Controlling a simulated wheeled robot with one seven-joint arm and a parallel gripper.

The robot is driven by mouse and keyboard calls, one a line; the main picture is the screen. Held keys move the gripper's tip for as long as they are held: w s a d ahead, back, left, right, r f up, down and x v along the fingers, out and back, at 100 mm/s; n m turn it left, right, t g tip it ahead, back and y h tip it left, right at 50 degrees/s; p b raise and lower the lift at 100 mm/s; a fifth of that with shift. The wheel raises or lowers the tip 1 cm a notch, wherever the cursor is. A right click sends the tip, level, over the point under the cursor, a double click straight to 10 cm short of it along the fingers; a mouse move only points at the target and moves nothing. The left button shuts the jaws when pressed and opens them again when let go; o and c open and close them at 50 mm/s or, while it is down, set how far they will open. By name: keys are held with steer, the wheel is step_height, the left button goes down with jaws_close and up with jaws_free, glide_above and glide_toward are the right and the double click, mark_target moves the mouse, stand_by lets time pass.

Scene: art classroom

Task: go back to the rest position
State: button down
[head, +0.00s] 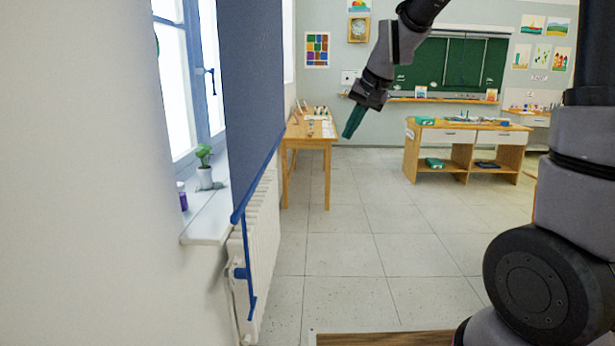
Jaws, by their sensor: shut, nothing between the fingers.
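My gripper (353,122) shows in the head view at upper middle, at the end of my raised arm. Its dark green fingers are shut and point down and a little left. Nothing shows between the fingers. It hangs in the air, and in the picture its tips lie just right of the wooden side table (311,143). My arm comes down to it from the top of the picture. The large arm and body parts at the right are mine.
A wooden desk (467,131) stands before the green chalkboard (455,62). A wooden surface edge (385,339) shows at bottom. The tiled floor (345,240) between is clear.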

steer(key=s+d+r+t+h, duration=0.1)
steer(key=s+d+r, duration=0.2)
steer(key=s+d, duration=0.4)
steer(key=s+d+r+m+t, duration=0.1)
steer(key=s+d+r, duration=0.3)
steer(key=s, duration=1)
steer(key=d, duration=0.3)
steer(key=shift+s+m+h, duration=0.3)
steer(key=shift+s+h, duration=0.1)
